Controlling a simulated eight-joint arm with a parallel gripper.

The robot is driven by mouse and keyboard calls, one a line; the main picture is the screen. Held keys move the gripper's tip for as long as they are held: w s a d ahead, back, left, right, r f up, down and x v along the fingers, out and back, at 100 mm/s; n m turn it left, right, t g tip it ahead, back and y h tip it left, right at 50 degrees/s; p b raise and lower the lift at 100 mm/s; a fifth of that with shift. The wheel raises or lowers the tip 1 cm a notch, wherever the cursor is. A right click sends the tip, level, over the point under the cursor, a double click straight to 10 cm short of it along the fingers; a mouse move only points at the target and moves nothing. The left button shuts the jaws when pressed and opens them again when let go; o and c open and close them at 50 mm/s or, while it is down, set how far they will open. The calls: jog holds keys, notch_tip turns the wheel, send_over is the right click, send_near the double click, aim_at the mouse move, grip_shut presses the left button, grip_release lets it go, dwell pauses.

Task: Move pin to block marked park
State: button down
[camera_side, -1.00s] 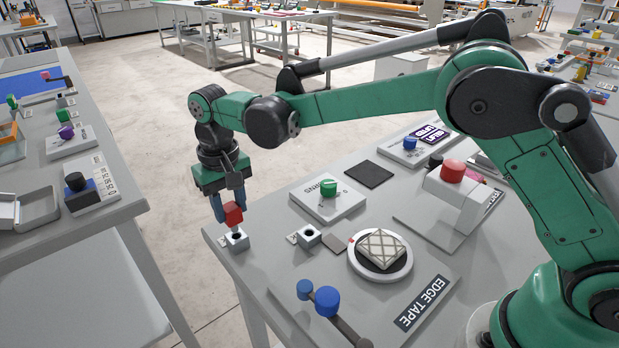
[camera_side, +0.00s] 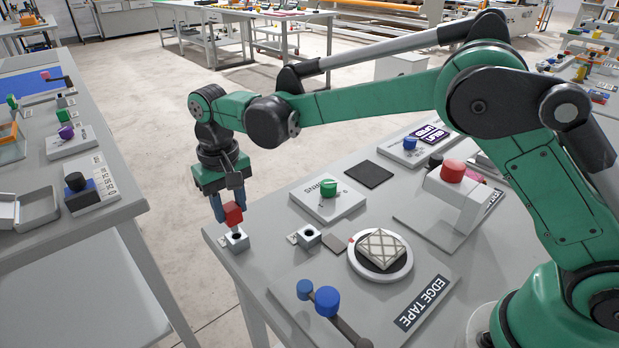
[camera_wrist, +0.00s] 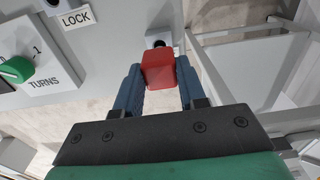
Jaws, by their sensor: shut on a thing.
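The pin has a red block-shaped head (camera_side: 233,214), held between the blue fingers of my gripper (camera_side: 230,210). The red head also shows between the fingertips in the wrist view (camera_wrist: 158,70). Just below it, at the table's left corner, is a small grey block with a round hole (camera_side: 237,242). The pin is over this block; I cannot tell whether its lower end is in the hole. A small label beside the block is too small to read. A second holed block (camera_side: 308,237) stands to the right; in the wrist view its label (camera_wrist: 76,17) reads LOCK.
Behind the second block is a TURNS plate with a green knob (camera_side: 328,188). The table's left edge is close to my gripper.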

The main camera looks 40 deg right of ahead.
aim_at(230, 207)
jog(key=shift+f, duration=1.6)
jog(key=shift+c, duration=2.1)
grip_release()
jog(key=shift+r, duration=0.1)
jog(key=shift+r, duration=2.7)
jog(key=s+d+r+t, duration=0.4)
jog(key=s+d+r, duration=0.25)
jog(key=d, duration=0.25)
jog(key=s+d+f+t, duration=0.2)
jog(key=s+d+t, duration=0.1)
jog(key=s+d, duration=0.3)
jog(key=s, duration=0.2)
jog(key=shift+s+d+f, duration=0.2)
jog(key=shift+s+d, duration=0.05)
jog(key=shift+s, duration=0.15)
